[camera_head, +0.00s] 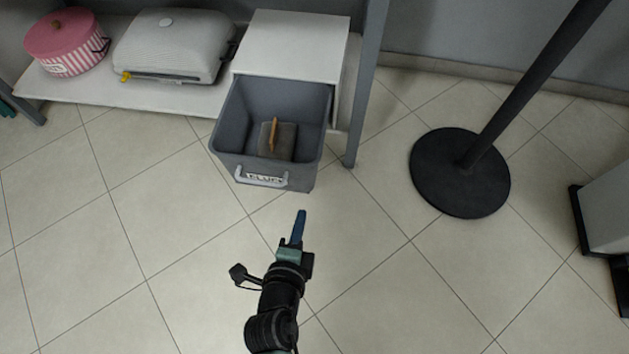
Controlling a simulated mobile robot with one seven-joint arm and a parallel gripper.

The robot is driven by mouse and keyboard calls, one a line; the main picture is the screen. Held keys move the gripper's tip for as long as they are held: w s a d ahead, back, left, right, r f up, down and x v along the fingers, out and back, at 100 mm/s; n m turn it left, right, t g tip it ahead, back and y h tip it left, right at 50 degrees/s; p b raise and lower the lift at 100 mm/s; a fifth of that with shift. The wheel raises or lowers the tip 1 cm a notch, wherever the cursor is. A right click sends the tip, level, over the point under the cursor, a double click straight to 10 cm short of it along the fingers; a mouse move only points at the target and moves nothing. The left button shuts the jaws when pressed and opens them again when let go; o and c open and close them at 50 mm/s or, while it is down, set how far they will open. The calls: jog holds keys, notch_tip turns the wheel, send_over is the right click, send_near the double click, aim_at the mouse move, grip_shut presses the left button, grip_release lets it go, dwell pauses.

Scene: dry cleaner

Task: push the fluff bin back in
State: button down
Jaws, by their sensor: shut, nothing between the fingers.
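The fluff bin (227,140) is a grey open-topped drawer, pulled out from under a white box-like housing (292,45). Its front has a pale handle (262,179) and a label that seems to read "FLUFF". A dark block with an orange-brown wooden handle (274,136) lies inside the bin. My gripper (299,222) is shut and empty. In the picture it is below and slightly right of the bin's front, apart from it, with its blue fingers pointing up toward the bin.
A grey post (367,85) stands just right of the bin. A black pole on a round base (459,173) stands further right. A pink striped box (66,43) and a light grey case (173,45) sit on the low shelf (62,88) at left. Tiled floor before the bin is clear.

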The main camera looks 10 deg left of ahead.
jog(key=b, duration=0.3)
send_near(313, 168)
notch_tip(313, 168, down, 3)
jog(key=w, duration=0.4)
jog(key=shift+w, duration=0.25)
jog(key=shift+w+d+r, duration=0.1)
jog(key=shift+w, duration=0.45)
